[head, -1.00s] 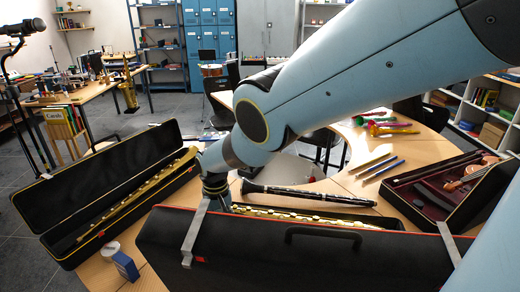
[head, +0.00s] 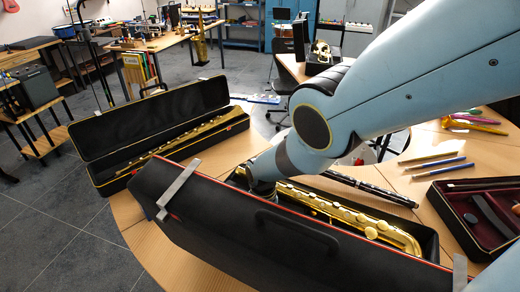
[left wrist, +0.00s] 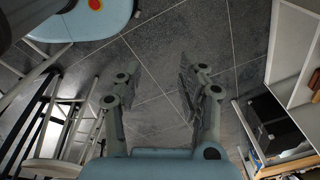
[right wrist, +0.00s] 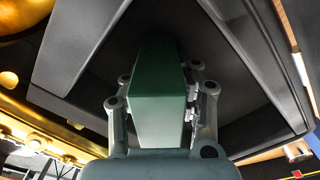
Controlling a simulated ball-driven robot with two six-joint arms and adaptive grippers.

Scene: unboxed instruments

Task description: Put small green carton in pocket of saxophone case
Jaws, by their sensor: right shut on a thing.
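The black saxophone case (head: 225,228) stands open on the table in the head view, its lid nearest me. The gold saxophone (head: 345,212) lies inside. My right arm reaches over the lid into the case's left part; its gripper is mostly hidden there. In the right wrist view, my right gripper (right wrist: 158,90) is shut on the small green carton (right wrist: 155,68), which has a pale lower face. Black slanted case walls (right wrist: 75,50) surround the carton; whether it touches the bottom is unclear. My left gripper (left wrist: 156,78) is open and empty above the grey floor.
A long open case (head: 100,135) with a slender gold instrument stands left of the saxophone case. A black clarinet-like instrument (head: 370,188) lies behind it. An open violin-type case (head: 470,215) and pencils (head: 438,168) are to the right. The wooden table is bare at front left (head: 165,262).

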